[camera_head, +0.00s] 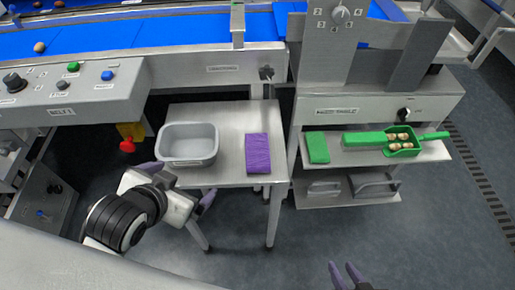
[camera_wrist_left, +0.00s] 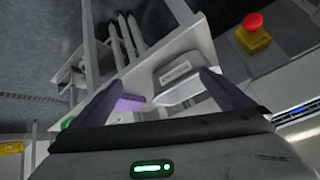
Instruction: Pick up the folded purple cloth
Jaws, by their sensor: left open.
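The folded purple cloth (camera_head: 257,153) lies flat on the small grey table (camera_head: 231,116), right of a grey basin. It also shows in the left wrist view (camera_wrist_left: 130,103), beyond one fingertip. My left gripper (camera_head: 179,184) is open and empty near the table's front left corner, left of and apart from the cloth. In the left wrist view, its two purple fingers (camera_wrist_left: 158,100) are spread. My right gripper (camera_head: 346,274) shows only its purple fingertips at the bottom edge, in front of the table and to its right; they are apart with nothing seen between them.
A blue conveyor (camera_head: 130,34) runs behind. A red button (camera_head: 127,146) is at left.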

